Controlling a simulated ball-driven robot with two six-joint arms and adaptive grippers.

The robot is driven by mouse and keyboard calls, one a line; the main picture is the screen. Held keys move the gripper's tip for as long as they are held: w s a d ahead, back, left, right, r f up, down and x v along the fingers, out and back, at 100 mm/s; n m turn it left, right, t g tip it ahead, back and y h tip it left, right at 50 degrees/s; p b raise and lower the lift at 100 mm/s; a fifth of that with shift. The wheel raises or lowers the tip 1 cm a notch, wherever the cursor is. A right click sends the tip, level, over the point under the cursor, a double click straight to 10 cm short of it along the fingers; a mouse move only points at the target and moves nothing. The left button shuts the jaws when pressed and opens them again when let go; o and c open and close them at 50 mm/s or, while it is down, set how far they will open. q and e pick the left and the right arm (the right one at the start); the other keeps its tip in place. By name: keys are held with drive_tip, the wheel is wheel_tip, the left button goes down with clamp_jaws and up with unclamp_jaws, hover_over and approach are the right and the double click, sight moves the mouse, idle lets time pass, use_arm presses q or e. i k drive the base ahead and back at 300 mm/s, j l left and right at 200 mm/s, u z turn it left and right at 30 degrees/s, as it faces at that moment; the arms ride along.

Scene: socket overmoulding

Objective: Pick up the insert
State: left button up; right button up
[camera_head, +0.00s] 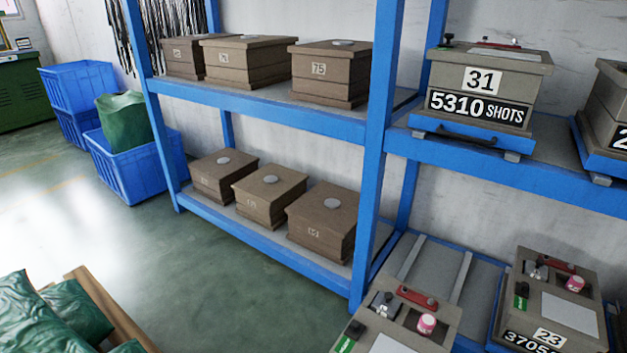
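Neither of my grippers shows in the head view. I cannot tell any thing here for certain as the insert. A box-like mould at the bottom (398,341) carries a small grey metal piece (384,304), a red bar (417,297) and a pink-capped jar (426,323) on its top. The mould numbered 23 (568,312) beside it carries a similar metal piece (538,271), red bar (557,265) and pink jar (575,283). The bottom mould is cut off by the picture's lower edge.
A blue rack (380,130) holds several brown moulds (331,73) on two levels. Mould 31 (488,84) sits on the upper right shelf. Blue crates (133,168) stand at the left, green sacks (45,318) at lower left. The floor between (190,265) is clear.

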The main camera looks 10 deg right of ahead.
sight(384, 304)
drive_tip(key=z, duration=1.05)
